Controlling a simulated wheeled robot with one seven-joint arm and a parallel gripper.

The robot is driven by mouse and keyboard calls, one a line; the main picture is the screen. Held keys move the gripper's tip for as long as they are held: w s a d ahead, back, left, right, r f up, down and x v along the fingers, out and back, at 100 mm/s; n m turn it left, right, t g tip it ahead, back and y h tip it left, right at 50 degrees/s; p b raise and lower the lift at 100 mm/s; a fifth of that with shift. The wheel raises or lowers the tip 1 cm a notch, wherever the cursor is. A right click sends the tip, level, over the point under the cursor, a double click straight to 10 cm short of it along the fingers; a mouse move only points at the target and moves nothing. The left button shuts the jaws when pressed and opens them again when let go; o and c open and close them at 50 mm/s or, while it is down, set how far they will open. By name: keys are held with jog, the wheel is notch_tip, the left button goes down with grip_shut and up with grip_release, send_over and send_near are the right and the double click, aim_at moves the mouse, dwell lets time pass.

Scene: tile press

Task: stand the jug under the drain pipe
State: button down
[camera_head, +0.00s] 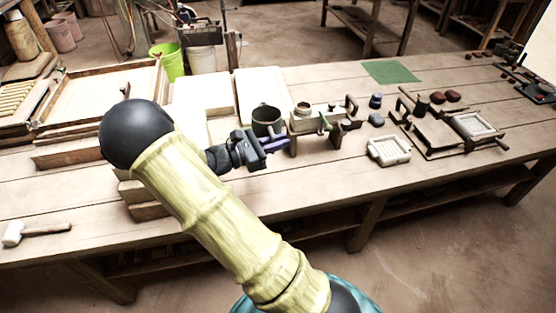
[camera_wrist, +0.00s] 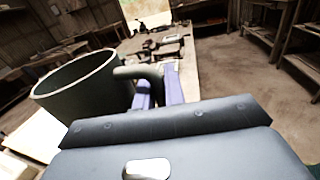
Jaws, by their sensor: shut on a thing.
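The jug (camera_head: 266,119) is dark grey-green, round and open at the top; it looks about upright. It is large at the left of the wrist view (camera_wrist: 80,100). My gripper (camera_head: 272,145) has its two purple fingers closed on the jug's handle, as the wrist view (camera_wrist: 158,88) shows. I cannot tell whether the jug's base touches anything. Just right of the jug, a pale box on a wooden stand (camera_head: 315,121) carries a small pot; a short greenish piece on its front (camera_head: 325,123) may be the drain pipe. Its opening is too small to make out.
White slabs (camera_head: 200,97) lie behind and left of the jug. A white tile mould (camera_head: 389,150), a dark wooden press frame (camera_head: 436,132) and small dark lumps stand to the right. A mallet (camera_head: 35,231) lies at front left. The front table strip is mostly clear.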

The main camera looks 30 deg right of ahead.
notch_tip(320, 180, up, 8)
jog(key=shift+f, duration=0.1)
dwell(0.6)
